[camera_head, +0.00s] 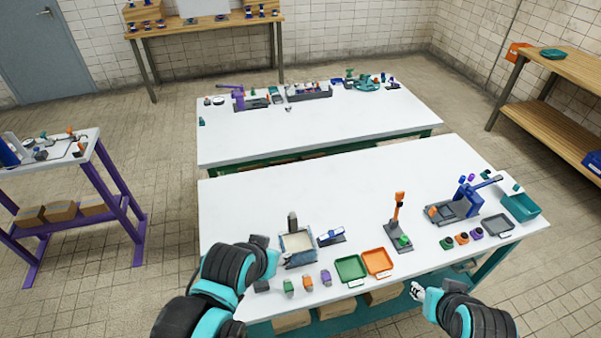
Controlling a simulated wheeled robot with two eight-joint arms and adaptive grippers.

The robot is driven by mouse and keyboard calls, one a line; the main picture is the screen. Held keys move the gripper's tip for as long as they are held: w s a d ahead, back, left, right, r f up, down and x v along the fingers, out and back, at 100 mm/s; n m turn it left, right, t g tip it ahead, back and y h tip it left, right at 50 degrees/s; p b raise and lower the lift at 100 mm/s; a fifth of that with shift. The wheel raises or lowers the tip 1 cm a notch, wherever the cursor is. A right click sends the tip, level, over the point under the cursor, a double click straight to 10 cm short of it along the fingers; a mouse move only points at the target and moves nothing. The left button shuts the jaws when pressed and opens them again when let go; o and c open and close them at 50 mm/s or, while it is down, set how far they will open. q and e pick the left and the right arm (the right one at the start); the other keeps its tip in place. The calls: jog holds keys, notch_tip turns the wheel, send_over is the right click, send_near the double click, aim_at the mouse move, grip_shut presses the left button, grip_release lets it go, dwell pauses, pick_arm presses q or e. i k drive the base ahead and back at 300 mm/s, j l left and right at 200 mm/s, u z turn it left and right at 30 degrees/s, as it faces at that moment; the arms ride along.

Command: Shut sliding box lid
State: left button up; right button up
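A small grey-blue box (298,259) with a pale cream area inside its frame stands on the near white table, left of centre. A dark upright piece (293,222) rises at its back edge. I cannot clearly tell the lid from the box body at this size. My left gripper (267,262) is just left of the box, at the table's front left; its fingers are mostly hidden by its own wrist. My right gripper (418,291) is by the table's front edge, far right of the box; its fingers are too small to read.
A blue-and-white item (331,237) stands close right of the box. Small coloured blocks (308,283) line the front edge, with green (351,268) and orange (377,261) trays beside them. An orange-levered stand (398,222) is farther right. The table's back left is clear.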

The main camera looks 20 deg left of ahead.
aim_at(508, 185)
jog(key=l+u, duration=0.1)
jog(key=u, duration=0.35)
jog(key=i+l+u, duration=0.1)
jog(key=l+u, duration=0.25)
jog(key=l, duration=0.35)
jog(key=l+u, duration=0.4)
jog(key=l, duration=1.2)
jog(key=k+l, duration=0.1)
jog(key=l, duration=0.8)
jog(key=i+u, duration=0.05)
